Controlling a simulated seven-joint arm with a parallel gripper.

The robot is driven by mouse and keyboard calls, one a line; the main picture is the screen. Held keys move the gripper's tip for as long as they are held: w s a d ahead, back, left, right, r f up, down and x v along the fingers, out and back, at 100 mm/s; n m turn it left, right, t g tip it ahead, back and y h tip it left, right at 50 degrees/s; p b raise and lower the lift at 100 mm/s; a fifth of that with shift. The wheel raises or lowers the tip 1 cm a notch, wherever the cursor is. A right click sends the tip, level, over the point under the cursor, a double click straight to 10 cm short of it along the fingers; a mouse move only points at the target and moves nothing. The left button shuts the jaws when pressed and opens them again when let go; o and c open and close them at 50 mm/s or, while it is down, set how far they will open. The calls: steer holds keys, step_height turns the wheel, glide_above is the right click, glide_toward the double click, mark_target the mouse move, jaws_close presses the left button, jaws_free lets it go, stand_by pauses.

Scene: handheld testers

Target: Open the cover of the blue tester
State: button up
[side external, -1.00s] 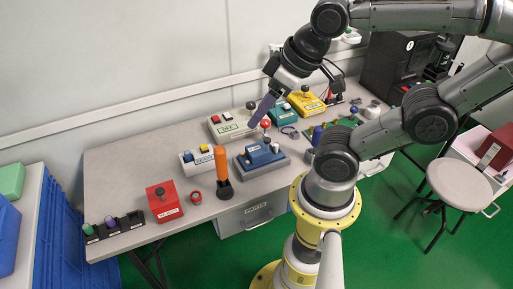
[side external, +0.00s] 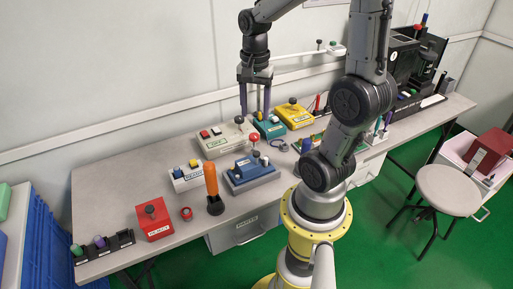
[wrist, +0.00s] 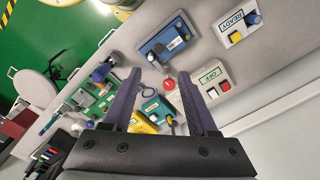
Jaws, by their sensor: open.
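The blue tester (side external: 252,170), a blue block on a grey base, sits near the front middle of the table. It also shows at the top middle of the wrist view (wrist: 166,44). A blue part sits on its top; I cannot tell clearly whether this is the cover or whether it is closed. My gripper (side external: 254,110) points down above the back of the table, behind the blue tester and apart from it. In the wrist view its two fingers (wrist: 160,74) are spread with nothing held between them.
A grey OFF box (side external: 226,137), a teal box (side external: 268,125) and a yellow box (side external: 294,114) stand near the gripper. A red-ball lever (side external: 254,138) rises behind the blue tester. An orange-handled tool (side external: 211,182) and a READY box (side external: 190,176) stand to its left.

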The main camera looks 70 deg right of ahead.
mark_target(256, 152)
step_height(256, 152, down, 14)
steer(key=shift+s+d+r, duration=0.1)
steer(key=shift+s+d, duration=0.05)
stand_by(0.4)
jaws_close()
stand_by(1.4)
